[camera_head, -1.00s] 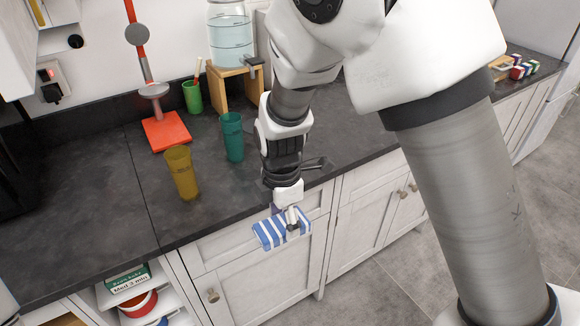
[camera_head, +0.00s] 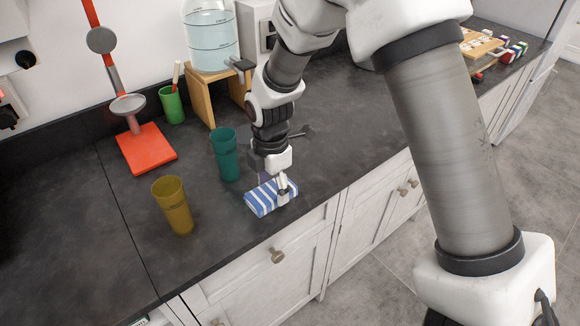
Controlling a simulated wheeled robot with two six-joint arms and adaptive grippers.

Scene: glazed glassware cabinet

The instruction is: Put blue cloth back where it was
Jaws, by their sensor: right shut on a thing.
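The blue cloth (camera_head: 262,200) is a folded blue and white striped piece, seen at the front part of the dark countertop (camera_head: 240,250). My right gripper (camera_head: 284,197) points down and is shut on the cloth's right side. The cloth is over the counter, close to its surface; I cannot tell whether it touches. My left gripper is not in view.
A teal cup (camera_head: 226,155) stands just behind the cloth, and an amber cup (camera_head: 173,205) stands to its left. A red-based stand (camera_head: 146,149), a green cup (camera_head: 171,104) and a water dispenser (camera_head: 210,38) on a wooden stand are farther back. The front-left counter is clear.

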